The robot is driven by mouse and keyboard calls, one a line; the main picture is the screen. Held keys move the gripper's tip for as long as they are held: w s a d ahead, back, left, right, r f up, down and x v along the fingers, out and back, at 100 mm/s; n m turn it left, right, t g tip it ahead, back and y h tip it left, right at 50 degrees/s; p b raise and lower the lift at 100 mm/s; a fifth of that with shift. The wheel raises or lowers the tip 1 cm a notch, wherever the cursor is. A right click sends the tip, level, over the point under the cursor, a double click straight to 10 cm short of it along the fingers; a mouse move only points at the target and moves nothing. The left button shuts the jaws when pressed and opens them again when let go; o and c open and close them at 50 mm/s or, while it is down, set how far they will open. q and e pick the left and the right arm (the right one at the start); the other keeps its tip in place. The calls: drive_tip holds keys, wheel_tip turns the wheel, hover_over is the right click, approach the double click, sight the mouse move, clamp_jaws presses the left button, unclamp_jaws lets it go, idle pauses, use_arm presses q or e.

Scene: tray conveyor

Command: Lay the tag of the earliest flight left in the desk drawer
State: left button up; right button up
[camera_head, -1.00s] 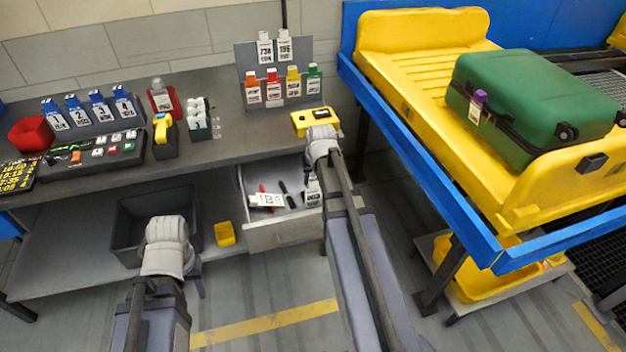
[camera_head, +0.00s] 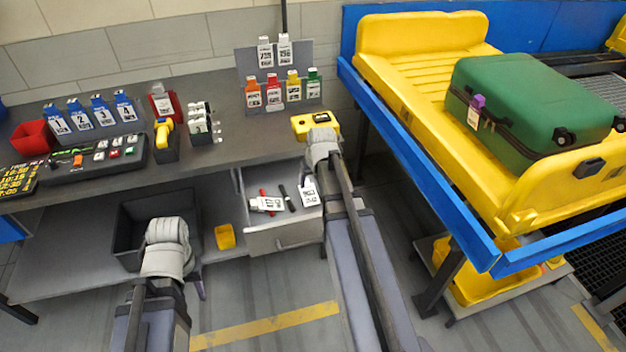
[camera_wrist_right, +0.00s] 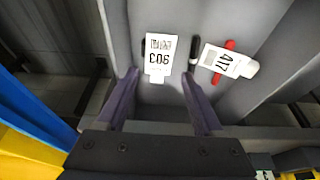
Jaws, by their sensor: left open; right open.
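The desk drawer (camera_head: 284,235) is pulled open below the desk top. A white tag reading 903 (camera_wrist_right: 159,52) lies in it, beside a black marker; the head view shows this tag (camera_head: 309,193) at the drawer's right. A second white tag, 417 (camera_wrist_right: 222,61), lies across a red pen. My right gripper (camera_wrist_right: 159,80) is open over the drawer, its purple fingers apart on either side of the 903 tag's narrow end, not closed on it. My left gripper (camera_head: 200,288) is empty and open, low in front of the desk; its fingers are mostly hidden.
A rack (camera_head: 288,108) holds several coloured and white tags on the desk. A yellow device (camera_head: 316,122) sits near the desk's right edge. A flight board (camera_head: 18,180) is at far left. A green suitcase (camera_head: 530,95) with a tag lies on the yellow tray (camera_head: 410,95) at right.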

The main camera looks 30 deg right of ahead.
drive_tip(key=d+p+v, duration=0.1)
drive_tip(key=p+v, duration=0.8)
drive_tip(key=v, duration=0.1)
drive_tip(key=shift+a+r, duration=0.4)
drive_tip(key=shift+a, duration=0.05)
drive_tip(key=shift+s, duration=0.1)
drive_tip(key=s+a+n+g, duration=0.1)
drive_tip(key=s+a, duration=0.3)
drive_tip(key=a, duration=0.6)
drive_tip(key=s+a+n+g, duration=0.1)
drive_tip(key=s+a+n, duration=0.2)
drive_tip(key=a, duration=0.7)
drive_tip(key=s+a+f+n+g, duration=0.1)
drive_tip(key=s+a+n+g, duration=0.1)
drive_tip(key=s+a, duration=0.4)
drive_tip(key=a, duration=0.3)
drive_tip(key=shift+s+a+n, duration=0.3)
drive_tip(key=shift+s+a, duration=0.1)
